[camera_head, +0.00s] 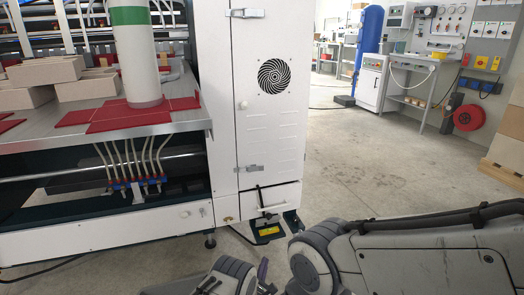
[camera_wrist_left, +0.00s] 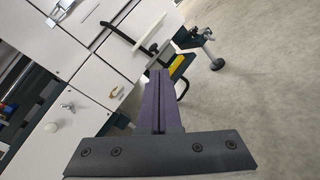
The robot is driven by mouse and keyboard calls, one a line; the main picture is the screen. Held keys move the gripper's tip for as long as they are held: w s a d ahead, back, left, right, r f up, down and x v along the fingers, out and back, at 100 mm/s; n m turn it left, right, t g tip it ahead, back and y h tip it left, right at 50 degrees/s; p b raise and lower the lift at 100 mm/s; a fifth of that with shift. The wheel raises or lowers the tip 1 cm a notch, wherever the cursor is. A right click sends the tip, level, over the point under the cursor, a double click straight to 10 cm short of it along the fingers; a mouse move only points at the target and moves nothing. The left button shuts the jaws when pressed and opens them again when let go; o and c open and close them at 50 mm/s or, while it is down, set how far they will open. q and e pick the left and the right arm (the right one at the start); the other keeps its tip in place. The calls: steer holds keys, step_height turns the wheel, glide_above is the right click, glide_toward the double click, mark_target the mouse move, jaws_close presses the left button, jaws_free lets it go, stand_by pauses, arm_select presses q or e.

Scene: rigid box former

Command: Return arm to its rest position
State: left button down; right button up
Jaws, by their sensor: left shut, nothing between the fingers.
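My left gripper (camera_head: 263,271) shows at the bottom edge of the head view, low in front of the white machine cabinet (camera_head: 268,140). Only a small part of it shows there, beside grey arm parts. In the left wrist view its two purple fingers (camera_wrist_left: 161,82) lie together, shut with nothing between them. They point toward the cabinet's lower corner, where a black handle (camera_wrist_left: 124,37) and a yellow part (camera_wrist_left: 176,67) show beyond them, apart from the fingertips. My right gripper is not seen in either view.
The box former's metal table (camera_head: 150,122) at left carries cardboard boxes (camera_head: 75,83), red pads and a white-and-green column (camera_head: 135,60). A foot pedal (camera_head: 268,231) stands on the floor by the cabinet. Open concrete floor (camera_head: 370,160) lies to the right, with workbenches behind.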

arm_select(q)
steer(key=w+d+r+m+g+p, duration=0.1)
steer(key=d+r+m+g, duration=0.1)
steer(key=d+r+m, duration=0.3)
steer(key=w+d+r+m+g, duration=0.1)
steer(key=d+r+m+g, duration=0.2)
steer(key=r, duration=0.4)
steer(key=s+d+r+m+g, duration=0.2)
steer(key=s+r+m+g, duration=0.3)
steer(key=s+r+m, duration=0.55)
steer(key=s+a+r+m+g+y+p, duration=0.15)
steer(key=s+a+r+m, duration=0.35)
steer(key=s, duration=0.6)
steer(key=s+a+r+m+g, duration=0.3)
steer(key=s+a+r+m, duration=0.15)
steer(key=s, duration=0.65)
steer(key=s+a+r+m+g+y+p, duration=0.1)
steer(key=s+a+r+m+g, duration=0.35)
steer(key=s, duration=0.65)
step_height(320, 180, up, 38)
steer(key=s+a+t+p, duration=0.1)
steer(key=p, duration=3.6)
steer(key=shift+a+r+t+p, duration=0.2)
steer(key=shift+a+t+p, duration=0.1)
steer(key=shift+t+p, duration=0.1)
steer(key=shift+m+y, duration=0.25)
